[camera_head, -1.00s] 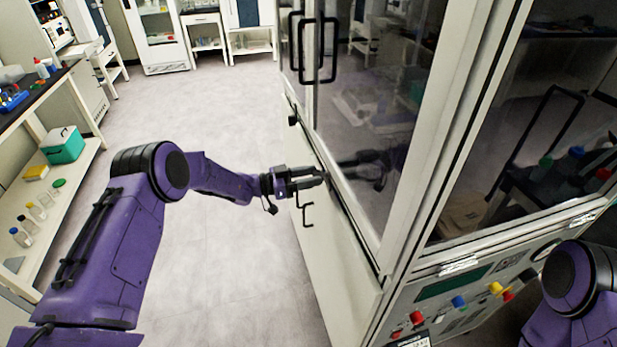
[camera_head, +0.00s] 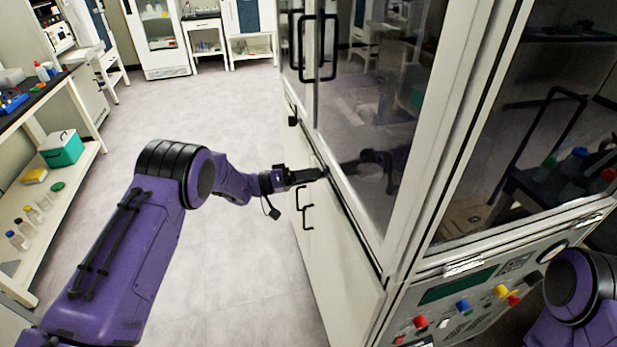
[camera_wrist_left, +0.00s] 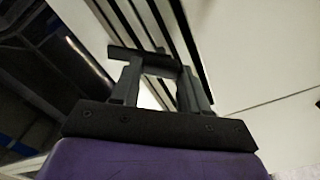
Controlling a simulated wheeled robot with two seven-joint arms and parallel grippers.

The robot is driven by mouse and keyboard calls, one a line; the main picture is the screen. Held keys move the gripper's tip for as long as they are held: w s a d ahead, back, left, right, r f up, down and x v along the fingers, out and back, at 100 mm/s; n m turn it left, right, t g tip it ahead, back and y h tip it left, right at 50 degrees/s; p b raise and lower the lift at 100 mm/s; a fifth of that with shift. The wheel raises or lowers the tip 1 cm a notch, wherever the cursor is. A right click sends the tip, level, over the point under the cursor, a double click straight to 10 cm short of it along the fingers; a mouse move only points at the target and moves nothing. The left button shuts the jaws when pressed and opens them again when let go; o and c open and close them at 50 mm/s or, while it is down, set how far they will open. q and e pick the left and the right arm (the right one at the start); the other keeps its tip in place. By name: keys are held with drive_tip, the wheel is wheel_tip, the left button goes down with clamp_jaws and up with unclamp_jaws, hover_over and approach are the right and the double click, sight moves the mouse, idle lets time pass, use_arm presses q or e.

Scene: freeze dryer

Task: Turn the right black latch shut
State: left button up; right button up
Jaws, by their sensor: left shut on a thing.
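My left gripper (camera_head: 308,176) is at the near end of the ledge below the freeze dryer's glass doors. It is shut on the right black latch, which it mostly hides in the head view. In the left wrist view, a dark bar that looks like the latch (camera_wrist_left: 145,57) lies across the tips of my left gripper (camera_wrist_left: 155,75). The latch's exact angle is hard to tell. The other black latch (camera_head: 293,117) sits farther along the same ledge. My right arm shows only in part at the lower right, and its gripper is out of view.
Black door handles (camera_head: 318,48) stand out from the glass doors above. A smaller black handle (camera_head: 307,207) is on the lower panel, just below my left gripper. A control panel (camera_head: 470,295) with coloured knobs is at the lower right.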

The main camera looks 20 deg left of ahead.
use_arm(q)
drive_tip(key=shift+f+n+p, duration=0.15)
drive_tip(key=shift+n, duration=1.65)
drive_tip(key=shift+f+n+p, duration=0.1)
drive_tip(key=shift+n+p, duration=0.05)
drive_tip(key=shift+n, duration=1.65)
drive_tip(key=o, duration=1.1)
drive_tip(key=shift+c, duration=0.2)
drive_tip(key=shift+r, duration=0.1)
drive_tip(key=b+v, duration=0.3)
drive_tip(key=v, duration=0.7)
drive_tip(key=shift+s+a, duration=0.3)
